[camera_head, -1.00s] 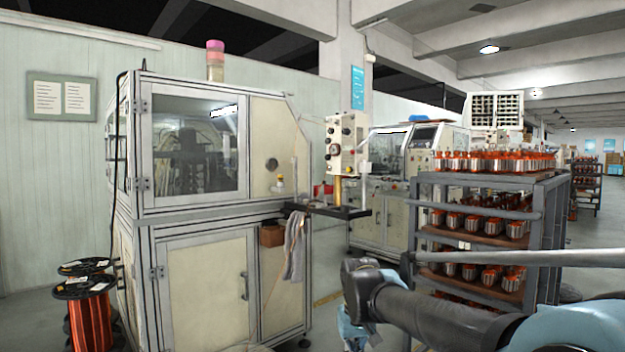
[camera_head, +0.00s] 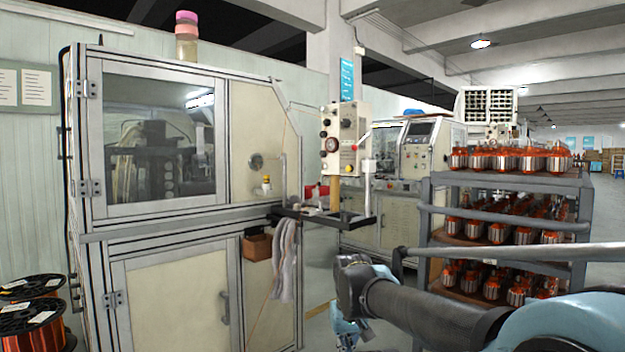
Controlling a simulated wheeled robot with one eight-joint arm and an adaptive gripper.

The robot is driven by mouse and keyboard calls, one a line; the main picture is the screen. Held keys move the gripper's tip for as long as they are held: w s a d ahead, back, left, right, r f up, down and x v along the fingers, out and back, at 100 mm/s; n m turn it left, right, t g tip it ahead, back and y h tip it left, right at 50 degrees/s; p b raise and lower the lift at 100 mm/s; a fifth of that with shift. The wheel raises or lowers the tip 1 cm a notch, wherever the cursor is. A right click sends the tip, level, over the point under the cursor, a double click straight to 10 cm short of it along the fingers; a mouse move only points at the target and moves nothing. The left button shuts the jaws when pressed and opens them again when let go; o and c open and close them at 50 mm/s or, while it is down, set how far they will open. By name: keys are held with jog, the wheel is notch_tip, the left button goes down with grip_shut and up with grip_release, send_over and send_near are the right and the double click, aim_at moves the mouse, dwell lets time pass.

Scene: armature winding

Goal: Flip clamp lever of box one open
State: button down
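No clamp lever can be made out, and I cannot tell which thing is box one. A winding machine cabinet (camera_head: 160,270) with a windowed upper door (camera_head: 160,135) stands on the left, both its doors closed. A cream control box (camera_head: 342,142) with knobs and a gauge stands at its right on a yellow post, above a dark shelf (camera_head: 325,216). My gripper (camera_head: 347,335) hangs at the bottom centre, in front of the machine and apart from it. Its fingers are too small and cut off to read.
A grey rack (camera_head: 558,182) with several red and silver armatures (camera_head: 500,160) stands right, behind my arm. Copper wire spools (camera_head: 32,325) sit on the floor at lower left. A cloth (camera_head: 285,260) hangs from the shelf. Some floor shows between machine and rack.

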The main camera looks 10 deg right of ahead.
jog(key=w+a+r+n+t, duration=0.1)
jog(key=w+r+n+t, duration=0.35)
jog(key=w+r, duration=2)
jog(key=w+a+r+n+t, duration=0.25)
jog(key=w+r+n, duration=0.25)
jog(key=w+r, duration=1.95)
send_over(318, 192)
jog(key=w+a, duration=0.1)
jog(key=a, duration=0.1)
notch_tip(318, 192, down, 8)
jog(key=shift+d+t+h, duration=0.15)
jog(key=shift+t+h, duration=0.15)
